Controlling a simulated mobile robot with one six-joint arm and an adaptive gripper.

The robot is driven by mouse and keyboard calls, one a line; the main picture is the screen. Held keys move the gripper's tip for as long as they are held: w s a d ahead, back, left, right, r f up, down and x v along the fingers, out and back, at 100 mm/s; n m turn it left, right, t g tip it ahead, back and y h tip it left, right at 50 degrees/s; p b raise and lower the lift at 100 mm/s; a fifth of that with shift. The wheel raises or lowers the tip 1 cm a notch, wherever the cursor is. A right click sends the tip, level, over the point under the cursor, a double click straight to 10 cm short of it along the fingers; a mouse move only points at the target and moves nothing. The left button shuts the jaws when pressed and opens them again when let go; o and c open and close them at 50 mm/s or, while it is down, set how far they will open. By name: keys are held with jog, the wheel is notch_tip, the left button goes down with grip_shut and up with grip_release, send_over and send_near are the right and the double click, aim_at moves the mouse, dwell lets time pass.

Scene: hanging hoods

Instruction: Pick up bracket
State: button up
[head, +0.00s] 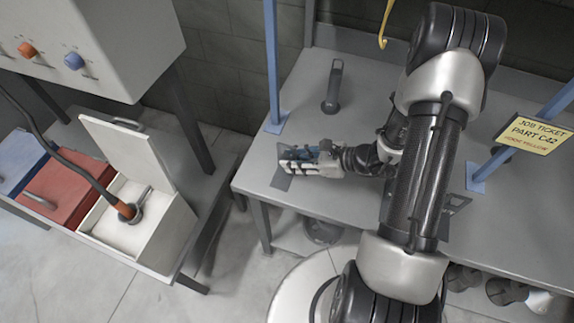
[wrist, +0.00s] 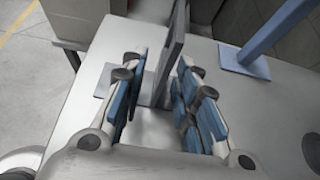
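The bracket (wrist: 172,58) is a grey metal piece in the wrist view, with an upright plate and a flat part low at its left. In the head view its dark grey edge (head: 282,180) shows at the table's left end, mostly behind my gripper (head: 288,161). My gripper (wrist: 163,72) is open, with blue-padded fingers. The bracket's lower part is partly hidden.
Blue posts (head: 273,70) rise from the grey table (head: 300,95). A dark handle-like piece (head: 333,85) stands behind my gripper. A yellow job ticket (head: 535,133) reads part C42. At left are an open white bin (head: 165,235), a red bin (head: 68,190) and a knobbed cabinet (head: 120,35).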

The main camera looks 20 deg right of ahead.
jog(key=x, duration=0.3)
jog(key=shift+c, duration=0.3)
grip_shut()
jog(key=shift+r, duration=0.1)
dwell(0.4)
